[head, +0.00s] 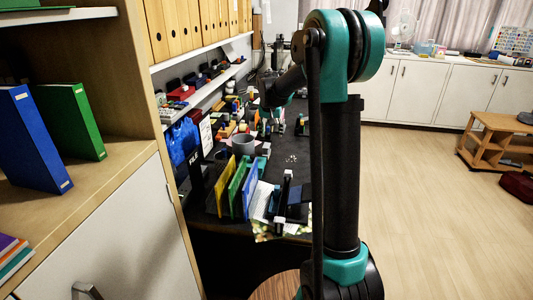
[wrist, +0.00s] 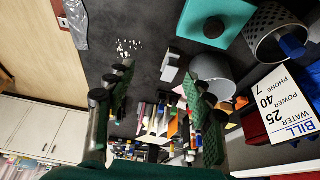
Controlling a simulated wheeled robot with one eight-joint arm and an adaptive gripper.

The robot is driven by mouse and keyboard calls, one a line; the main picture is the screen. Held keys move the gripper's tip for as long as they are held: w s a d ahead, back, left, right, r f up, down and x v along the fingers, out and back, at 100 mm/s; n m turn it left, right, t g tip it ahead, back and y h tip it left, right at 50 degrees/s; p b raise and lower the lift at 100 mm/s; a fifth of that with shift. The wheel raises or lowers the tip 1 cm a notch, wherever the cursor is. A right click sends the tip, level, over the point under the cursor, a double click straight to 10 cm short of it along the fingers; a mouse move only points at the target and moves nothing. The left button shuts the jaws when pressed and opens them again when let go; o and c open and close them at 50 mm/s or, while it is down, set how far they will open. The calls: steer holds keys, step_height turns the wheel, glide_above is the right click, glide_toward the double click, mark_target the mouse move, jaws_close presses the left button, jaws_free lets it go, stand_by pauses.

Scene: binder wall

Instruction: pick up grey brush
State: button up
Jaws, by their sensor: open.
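In the wrist view, my gripper (wrist: 158,78) is open, with one green-padded finger on each side and nothing held between them. A small light grey block with a darker end (wrist: 171,66) lies on the dark desktop, between the fingertips in the picture and apart from both. It may be the grey brush, but I cannot tell for sure. A grey cup (wrist: 212,70) lies just right of it, partly behind the right finger. In the head view, my arm covers part of the desk and I cannot make out the brush.
The dark desk (wrist: 105,25) holds white bits (wrist: 128,46), a teal box (wrist: 215,18), a mesh holder (wrist: 272,38) and a bill card (wrist: 285,104). In the head view, upright coloured folders (head: 237,188) stand near the desk's front, and a wooden shelf (head: 118,150) borders the left.

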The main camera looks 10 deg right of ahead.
mark_target(266, 145)
steer(key=w+a, duration=0.2)
steer(key=w, duration=0.7)
steer(key=shift+m, duration=0.4)
steer(key=x, duration=1.7)
steer(key=shift+s+d+f, duration=0.1)
steer(key=shift+f, duration=0.1)
jaws_close()
steer(key=shift+r, duration=0.1)
step_height(266, 145, up, 20)
